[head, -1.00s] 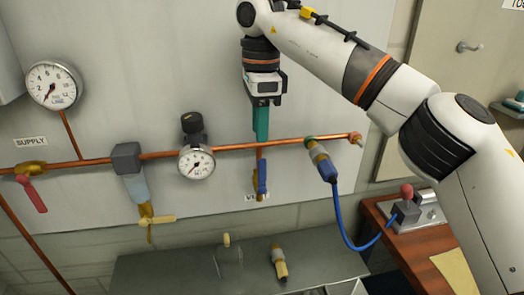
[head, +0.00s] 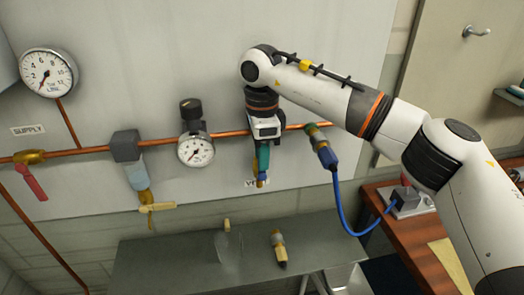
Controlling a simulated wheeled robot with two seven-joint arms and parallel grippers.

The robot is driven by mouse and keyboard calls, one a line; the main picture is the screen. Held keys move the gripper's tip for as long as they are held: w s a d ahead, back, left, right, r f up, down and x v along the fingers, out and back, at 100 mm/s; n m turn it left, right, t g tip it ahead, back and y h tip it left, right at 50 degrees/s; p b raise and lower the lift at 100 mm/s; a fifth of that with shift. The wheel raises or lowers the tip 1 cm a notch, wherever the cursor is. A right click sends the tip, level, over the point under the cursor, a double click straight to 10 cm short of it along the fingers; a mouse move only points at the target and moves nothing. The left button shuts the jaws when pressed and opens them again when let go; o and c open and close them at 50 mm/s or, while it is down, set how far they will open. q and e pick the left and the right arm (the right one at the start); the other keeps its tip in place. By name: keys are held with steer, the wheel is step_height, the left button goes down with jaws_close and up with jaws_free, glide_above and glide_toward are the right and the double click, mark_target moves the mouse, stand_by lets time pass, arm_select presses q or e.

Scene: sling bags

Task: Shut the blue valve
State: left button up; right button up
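The blue valve (head: 257,171) sits on a short branch below the copper pipe, above a partly covered label that starts with V. Its lever hangs down and is mostly hidden behind my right gripper (head: 263,170). The gripper's teal fingers point down over the lever, seen nearly edge-on. I cannot tell whether they touch the lever or how far apart they are. My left gripper is out of view.
The copper pipe (head: 80,150) runs across the wall panel. A red lever (head: 34,182) hangs at the supply end, and a small gauge (head: 196,150) is left of my gripper. A blue hose (head: 338,200) hangs at right. A grey bench (head: 180,262) stands below.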

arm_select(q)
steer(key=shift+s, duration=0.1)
arm_select(e)
steer(key=shift+f, duration=0.1)
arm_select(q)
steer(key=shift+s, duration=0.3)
arm_select(e)
jaws_close()
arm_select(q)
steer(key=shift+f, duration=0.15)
arm_select(e)
steer(key=shift+w+d+f+y+b, duration=0.1)
steer(key=shift+d+f+y+b, duration=0.15)
steer(key=shift+y+b, duration=0.2)
arm_select(q)
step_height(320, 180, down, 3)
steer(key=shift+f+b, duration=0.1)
steer(key=shift+b, duration=1.15)
arm_select(e)
steer(key=d+y, duration=0.1)
steer(key=y, duration=0.2)
steer(key=shift+w+d+g, duration=0.15)
steer(key=shift+d+g, duration=0.25)
